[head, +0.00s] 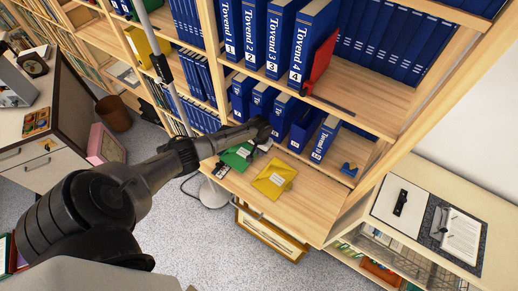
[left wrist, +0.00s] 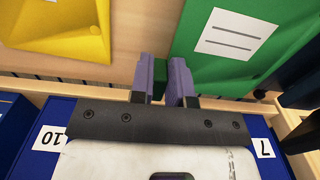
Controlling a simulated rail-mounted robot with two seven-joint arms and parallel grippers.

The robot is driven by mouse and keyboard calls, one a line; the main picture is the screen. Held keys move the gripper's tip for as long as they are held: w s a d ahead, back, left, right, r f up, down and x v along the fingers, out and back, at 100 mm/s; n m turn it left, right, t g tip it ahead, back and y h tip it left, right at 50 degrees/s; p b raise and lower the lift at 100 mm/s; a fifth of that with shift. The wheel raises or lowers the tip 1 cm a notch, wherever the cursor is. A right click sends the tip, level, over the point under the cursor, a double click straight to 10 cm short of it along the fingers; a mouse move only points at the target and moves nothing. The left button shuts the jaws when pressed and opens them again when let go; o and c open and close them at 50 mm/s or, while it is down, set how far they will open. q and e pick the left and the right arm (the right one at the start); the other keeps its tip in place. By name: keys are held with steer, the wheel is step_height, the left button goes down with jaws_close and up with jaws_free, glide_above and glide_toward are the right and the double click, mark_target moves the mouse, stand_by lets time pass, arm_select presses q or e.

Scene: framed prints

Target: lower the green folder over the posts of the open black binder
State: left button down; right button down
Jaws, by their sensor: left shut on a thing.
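The green folder (head: 237,157), with a white label, lies flat on the pull-out wooden shelf, partly hidden by my left arm. It fills the upper right of the left wrist view (left wrist: 215,75). My left gripper (head: 264,134) is at the folder's far side; in the left wrist view its fingers (left wrist: 164,82) are shut on a narrow green part of it. An open dark speckled binder (head: 437,227) with white pages lies on the low cabinet at the right; its posts are too small to make out clearly. My right gripper is not in view.
A yellow folder (head: 273,181) lies right beside the green one. Blue numbered binders (head: 283,113) stand close behind the gripper. A red folder (head: 322,62) leans on the shelf above. A white sheet with a black object (head: 400,204) lies left of the binder's pages.

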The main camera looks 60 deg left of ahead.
arm_select(q)
steer(key=c, duration=1)
jaws_free()
steer(key=shift+r, duration=0.1)
steer(key=shift+r, duration=0.35)
step_height(320, 180, up, 13)
steer(key=p, duration=0.2)
steer(key=shift+p, duration=0.4)
